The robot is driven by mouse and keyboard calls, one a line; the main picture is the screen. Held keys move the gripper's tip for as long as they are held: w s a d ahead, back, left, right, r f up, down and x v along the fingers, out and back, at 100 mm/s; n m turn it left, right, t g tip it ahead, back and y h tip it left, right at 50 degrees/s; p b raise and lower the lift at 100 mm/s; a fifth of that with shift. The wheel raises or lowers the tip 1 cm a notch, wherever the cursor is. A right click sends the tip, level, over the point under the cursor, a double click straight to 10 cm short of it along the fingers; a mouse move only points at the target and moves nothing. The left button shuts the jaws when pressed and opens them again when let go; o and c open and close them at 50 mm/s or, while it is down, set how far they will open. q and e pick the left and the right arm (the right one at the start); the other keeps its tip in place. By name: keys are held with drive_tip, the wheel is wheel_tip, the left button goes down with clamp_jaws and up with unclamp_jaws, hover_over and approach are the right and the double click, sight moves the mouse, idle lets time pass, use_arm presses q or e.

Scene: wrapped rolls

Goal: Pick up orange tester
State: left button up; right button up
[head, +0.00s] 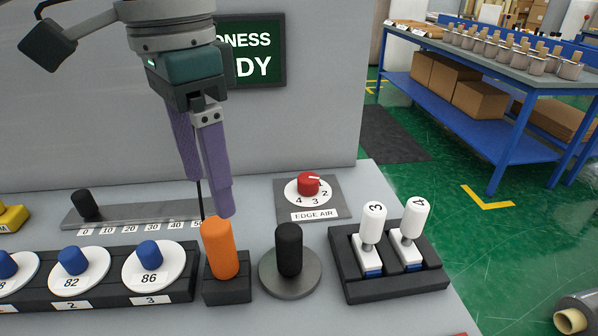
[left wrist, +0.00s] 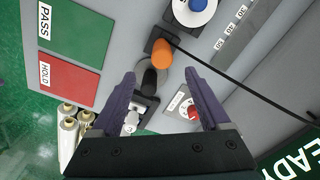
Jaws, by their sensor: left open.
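The orange tester (head: 219,248) is an upright orange cylinder in a small black holder (head: 228,291) on the grey bench. It also shows in the left wrist view (left wrist: 163,56), ahead of and beyond the fingers. My left gripper (head: 224,213) comes down from above with purple fingers. Its fingertips are just above and behind the tester in the head view. In the left wrist view the fingers (left wrist: 160,78) are spread apart with nothing held between them. My right gripper shows in neither view.
A black knob (head: 289,250) on a round base stands right of the tester. Blue-knobbed dials (head: 150,254) sit left. A red EDGE AIR dial (head: 308,184) and white-handled switches (head: 371,226) are to the right. A thin black cable crosses behind the tester.

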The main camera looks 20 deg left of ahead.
sight(219, 244)
use_arm(q)
drive_tip(key=shift+w+a+f+b, duration=0.15)
drive_tip(key=shift+a+f+b, duration=0.25)
drive_tip(key=shift+f, duration=0.2)
drive_tip(key=shift+a+f, duration=0.2)
drive_tip(key=shift+f, duration=0.05)
wheel_tip(219, 244, down, 4)
drive_tip(key=shift+d+b, duration=0.1)
drive_tip(key=shift+b, duration=0.25)
drive_tip(key=f, duration=0.5)
drive_tip(key=shift+d+f+b, duration=0.1)
drive_tip(key=shift+d+b, duration=0.2)
drive_tip(key=shift+b, duration=0.1)
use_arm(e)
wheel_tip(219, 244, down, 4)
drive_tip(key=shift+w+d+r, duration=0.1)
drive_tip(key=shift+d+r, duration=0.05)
use_arm(q)
clamp_jaws()
